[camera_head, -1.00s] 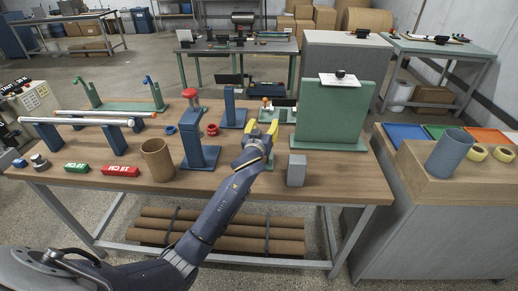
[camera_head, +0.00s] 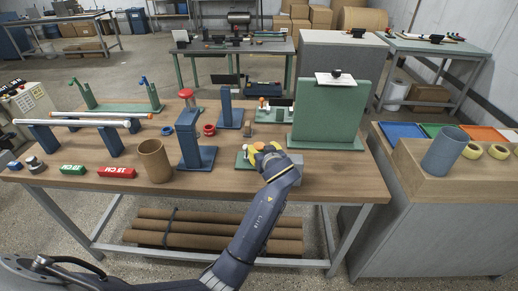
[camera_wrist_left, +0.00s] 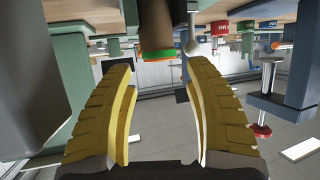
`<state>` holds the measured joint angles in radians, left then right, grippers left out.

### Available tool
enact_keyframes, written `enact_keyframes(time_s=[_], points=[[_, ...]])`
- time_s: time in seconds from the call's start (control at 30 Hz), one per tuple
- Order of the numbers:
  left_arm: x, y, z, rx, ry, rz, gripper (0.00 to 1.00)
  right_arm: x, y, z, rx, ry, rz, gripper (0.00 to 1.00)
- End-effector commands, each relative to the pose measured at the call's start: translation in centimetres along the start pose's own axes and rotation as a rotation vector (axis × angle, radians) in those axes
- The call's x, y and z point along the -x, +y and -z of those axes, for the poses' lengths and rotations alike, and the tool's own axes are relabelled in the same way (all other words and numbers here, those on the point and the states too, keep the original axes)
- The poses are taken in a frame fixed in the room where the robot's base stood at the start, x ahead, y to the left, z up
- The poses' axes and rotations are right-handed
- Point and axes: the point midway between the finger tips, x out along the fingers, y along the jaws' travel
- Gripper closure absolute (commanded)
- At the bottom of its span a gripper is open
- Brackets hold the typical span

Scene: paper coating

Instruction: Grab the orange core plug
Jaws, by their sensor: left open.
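A small orange piece (camera_head: 259,145), which appears to be the orange core plug, shows at my left gripper (camera_head: 262,149), above a small green base (camera_head: 242,158) near the table's front. In the left wrist view, an orange band with a green rim (camera_wrist_left: 158,55) sits at the end of a brown cylinder (camera_wrist_left: 157,25). It lies between and just beyond the tips of my left gripper's yellow fingers (camera_wrist_left: 162,68). The fingers are apart with nothing held between them. A pale rounded knob (camera_wrist_left: 193,47) is close to the right finger's tip. My right gripper is not in view.
A blue stand (camera_head: 193,140) is just left of the gripper, with a brown tube (camera_head: 154,160) beyond it. A grey block (camera_head: 296,165) is close on the right. A tall green panel (camera_head: 330,112) stands behind right. Red and green blocks (camera_head: 116,172) lie at front left.

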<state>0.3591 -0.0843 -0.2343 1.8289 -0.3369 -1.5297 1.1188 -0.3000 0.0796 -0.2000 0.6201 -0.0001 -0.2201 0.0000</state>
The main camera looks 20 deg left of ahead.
Motion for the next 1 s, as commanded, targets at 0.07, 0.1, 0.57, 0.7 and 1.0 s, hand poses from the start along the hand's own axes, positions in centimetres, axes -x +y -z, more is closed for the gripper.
enact_keyframes(time_s=[0.07,0.1,0.57,0.7,1.0], points=[[-0.6,0.0,0.0,-0.002,0.0,-0.001,0.47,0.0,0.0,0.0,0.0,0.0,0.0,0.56],[-1.1,0.0,0.0,-0.002,0.0,-0.001,0.47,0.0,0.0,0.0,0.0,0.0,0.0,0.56],[-5.0,0.0,0.0,0.0,0.0,-0.001,0.47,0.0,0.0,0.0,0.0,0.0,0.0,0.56],[-5.1,0.0,0.0,0.001,-0.001,-0.001,0.47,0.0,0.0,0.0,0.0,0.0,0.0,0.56],[-5.1,0.0,-0.1,0.0,-0.001,-0.001,0.69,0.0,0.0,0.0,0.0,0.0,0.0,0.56]])
